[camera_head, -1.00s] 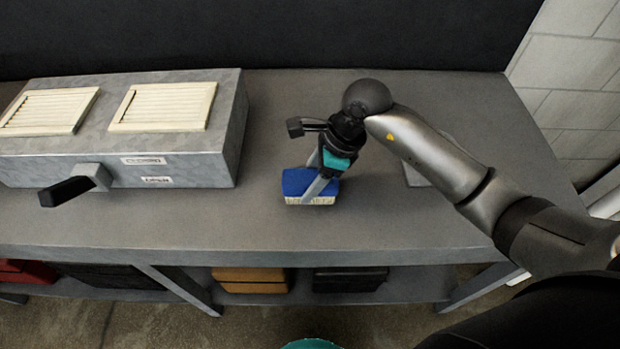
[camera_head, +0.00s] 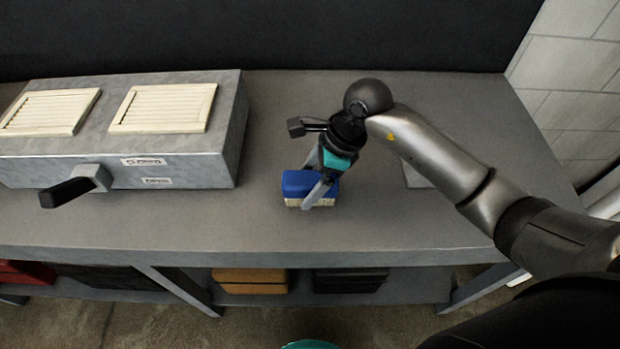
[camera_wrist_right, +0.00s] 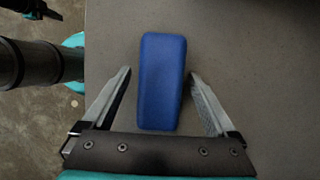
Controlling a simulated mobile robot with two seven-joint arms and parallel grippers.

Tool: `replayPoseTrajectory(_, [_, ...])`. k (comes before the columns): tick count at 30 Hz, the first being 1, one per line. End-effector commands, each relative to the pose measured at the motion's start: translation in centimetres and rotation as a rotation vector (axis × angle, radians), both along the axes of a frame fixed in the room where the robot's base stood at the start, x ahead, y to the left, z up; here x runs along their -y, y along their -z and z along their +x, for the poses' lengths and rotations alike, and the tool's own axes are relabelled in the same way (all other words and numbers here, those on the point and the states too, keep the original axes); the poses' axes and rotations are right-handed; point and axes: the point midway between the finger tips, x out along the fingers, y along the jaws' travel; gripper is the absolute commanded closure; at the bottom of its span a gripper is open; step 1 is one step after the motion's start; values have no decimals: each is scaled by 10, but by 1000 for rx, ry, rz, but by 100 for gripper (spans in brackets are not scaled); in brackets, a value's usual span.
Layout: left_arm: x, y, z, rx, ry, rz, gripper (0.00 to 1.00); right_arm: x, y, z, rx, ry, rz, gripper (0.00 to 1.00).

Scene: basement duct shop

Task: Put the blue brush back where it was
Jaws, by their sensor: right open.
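The blue brush (camera_head: 310,184) lies on the grey workbench with its blue back up and pale bristles down. My right gripper (camera_head: 314,192) is open just above it, with its fingers around the brush in the head view. In the right wrist view the brush (camera_wrist_right: 162,82) lies between the two spread fingers of the gripper (camera_wrist_right: 160,78), with a gap on each side. My left gripper does not show in the head view.
A grey metal duct box (camera_head: 120,160) with two cream louvred vents and a black-handled lever (camera_head: 75,187) stands on the workbench (camera_head: 420,230) at left. A flat grey piece (camera_head: 416,174) lies partly behind my right arm. A lower shelf holds an orange case (camera_head: 250,281) and dark cases.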

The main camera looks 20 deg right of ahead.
Motion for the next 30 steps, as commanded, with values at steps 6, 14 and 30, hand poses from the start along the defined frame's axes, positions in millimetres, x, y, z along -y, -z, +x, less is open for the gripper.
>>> replayPoseTrajectory(6, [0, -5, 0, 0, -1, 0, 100, 18, -43, -3, 8, -1, -3, 8])
replayPoseTrajectory(14, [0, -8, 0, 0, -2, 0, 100, 37, -91, -9, 7, 1, -3, 8])
replayPoseTrajectory(30, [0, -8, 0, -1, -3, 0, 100, 44, -110, -12, 2, 1, 0, 8])
